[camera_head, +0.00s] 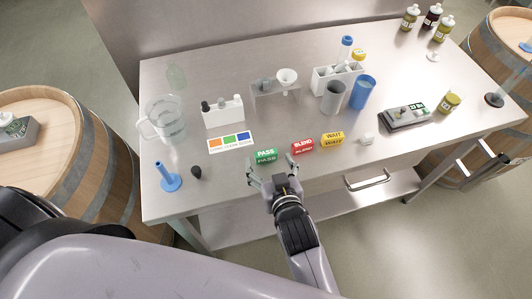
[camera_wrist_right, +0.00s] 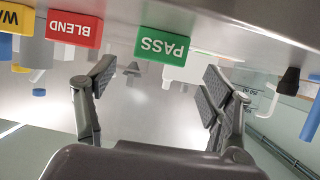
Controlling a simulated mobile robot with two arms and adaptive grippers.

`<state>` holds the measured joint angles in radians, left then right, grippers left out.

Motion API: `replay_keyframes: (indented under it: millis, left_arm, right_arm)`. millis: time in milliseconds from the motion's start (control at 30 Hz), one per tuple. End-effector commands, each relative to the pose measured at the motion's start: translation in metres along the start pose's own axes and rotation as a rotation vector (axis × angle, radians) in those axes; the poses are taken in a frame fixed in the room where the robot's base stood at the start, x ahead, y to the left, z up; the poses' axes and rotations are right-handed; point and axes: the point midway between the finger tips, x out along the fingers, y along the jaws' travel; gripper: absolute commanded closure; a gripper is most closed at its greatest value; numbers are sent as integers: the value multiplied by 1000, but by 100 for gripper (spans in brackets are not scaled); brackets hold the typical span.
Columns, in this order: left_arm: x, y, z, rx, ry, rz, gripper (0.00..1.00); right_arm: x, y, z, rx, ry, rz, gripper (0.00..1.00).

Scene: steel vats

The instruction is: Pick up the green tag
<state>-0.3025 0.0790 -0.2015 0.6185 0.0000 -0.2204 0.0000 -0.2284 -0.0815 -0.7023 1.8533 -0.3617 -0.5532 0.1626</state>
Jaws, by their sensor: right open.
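The green tag (camera_head: 265,156), marked PASS, stands near the front edge of the steel table. My right gripper (camera_head: 271,167) is open and empty, with its fingers just in front of the tag. In the right wrist view the green tag (camera_wrist_right: 162,46) shows upside down, beyond and between the two open fingers (camera_wrist_right: 158,85). I cannot tell the exact gap between the fingers and the tag. My left gripper does not show in either view.
The red BLEND tag (camera_head: 302,146) and yellow WAIT tag (camera_head: 333,139) stand to the right of the green one. A colour card (camera_head: 230,142) lies behind left. A dark stopper (camera_head: 196,172) and blue-based cylinder (camera_head: 168,178) stand left. Wooden barrels (camera_head: 105,150) flank the steel table (camera_head: 215,185).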

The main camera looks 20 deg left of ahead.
Motion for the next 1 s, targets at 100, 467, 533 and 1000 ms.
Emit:
replay_keyframes:
  millis: [100,467,533,1000]
  left_arm:
    - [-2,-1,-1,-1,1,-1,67]
    - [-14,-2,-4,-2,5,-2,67]
    - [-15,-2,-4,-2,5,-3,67]
    - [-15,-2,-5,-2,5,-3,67]
  right_arm:
    - [5,0,-1,-1,0,1,25]
    - [46,1,0,-2,0,0,25]
    - [51,1,1,-1,-1,0,25]
    - [54,1,2,-1,-1,0,36]
